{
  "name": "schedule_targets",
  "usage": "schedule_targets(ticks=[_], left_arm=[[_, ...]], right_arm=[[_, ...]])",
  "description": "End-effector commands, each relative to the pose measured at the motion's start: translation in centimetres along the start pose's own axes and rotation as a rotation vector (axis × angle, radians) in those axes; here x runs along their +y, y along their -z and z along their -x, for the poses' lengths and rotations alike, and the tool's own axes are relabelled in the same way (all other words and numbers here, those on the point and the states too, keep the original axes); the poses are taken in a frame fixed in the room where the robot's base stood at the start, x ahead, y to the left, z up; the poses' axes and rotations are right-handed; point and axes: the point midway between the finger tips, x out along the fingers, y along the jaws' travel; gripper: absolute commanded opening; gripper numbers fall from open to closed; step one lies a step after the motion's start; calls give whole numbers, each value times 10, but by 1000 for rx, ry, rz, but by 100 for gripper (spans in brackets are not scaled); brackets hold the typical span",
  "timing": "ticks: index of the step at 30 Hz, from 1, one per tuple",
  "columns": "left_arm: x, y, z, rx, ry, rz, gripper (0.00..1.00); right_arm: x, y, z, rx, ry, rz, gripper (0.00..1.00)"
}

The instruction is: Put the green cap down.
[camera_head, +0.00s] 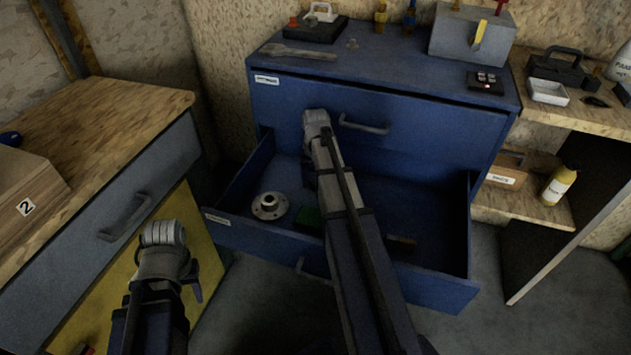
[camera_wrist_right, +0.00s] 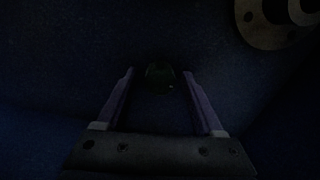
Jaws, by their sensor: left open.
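The green cap (camera_wrist_right: 160,77) shows dark and small between the tips of my right gripper (camera_wrist_right: 159,73) in the right wrist view. A gap shows on both sides of it, so the fingers are open and not visibly touching it. In the head view my right arm reaches over the open drawer and hides its own fingers. A green item (camera_head: 308,218) lies in the drawer, partly behind my arm; I cannot tell whether it is the cap. My left gripper (camera_head: 190,284) is low at the left, outside the drawer, open, mostly hidden by its wrist.
The open blue drawer (camera_head: 232,228) holds a metal flange (camera_head: 269,206), which also shows in the right wrist view (camera_wrist_right: 272,20), and a dark brownish block (camera_head: 401,243). The cabinet top (camera_head: 370,62) carries a wrench (camera_head: 298,51) and a toolbox (camera_head: 472,36). A wooden bench stands left.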

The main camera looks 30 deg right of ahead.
Motion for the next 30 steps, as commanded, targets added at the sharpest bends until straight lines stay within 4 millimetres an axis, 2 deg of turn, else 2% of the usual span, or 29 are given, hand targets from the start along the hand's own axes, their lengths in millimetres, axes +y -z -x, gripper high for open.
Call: schedule_targets(ticks=[14, 20, 30], left_arm=[[-1, 0, 7, 0, -1, 0, 47], [-2, -2, 26, 0, -4, 1, 47], [-6, -5, 76, 0, -8, 2, 47]], right_arm=[[0, 0, 7, 0, 0, 0, 73], [0, 0, 27, 0, 0, 0, 73], [0, 0, 77, 0, 0, 0, 73]])
